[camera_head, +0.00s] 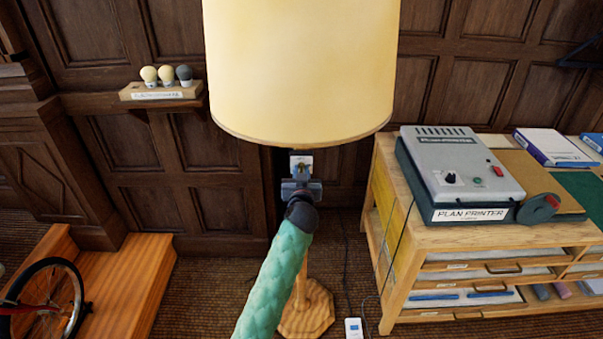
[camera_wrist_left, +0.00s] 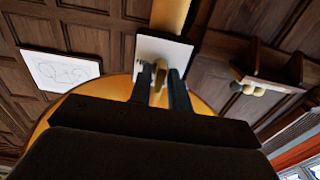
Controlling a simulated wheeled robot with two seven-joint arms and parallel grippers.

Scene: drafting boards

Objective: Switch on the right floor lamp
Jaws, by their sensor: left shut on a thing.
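The floor lamp has a large cream shade (camera_head: 300,70), a wooden pole and a wooden foot (camera_head: 306,310). Just below the shade a white plate (camera_head: 300,160) with a small brass-coloured knob sits on the pole. My left gripper (camera_head: 302,180) is at this plate, its arm in a teal sleeve coming up from below. In the left wrist view the two fingers (camera_wrist_left: 161,82) are close on either side of the brass knob (camera_wrist_left: 159,72) in front of the white plate (camera_wrist_left: 176,50). I cannot tell whether the lamp is lit. My right gripper is not in view.
A plan printer (camera_head: 460,175) stands on a wooden drawer cabinet (camera_head: 400,235) at the right. A shelf (camera_head: 190,102) with three bulbs is at the left wall. A wheel (camera_head: 45,300) stands at the lower left. A white box (camera_head: 353,327) on a cable lies on the floor.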

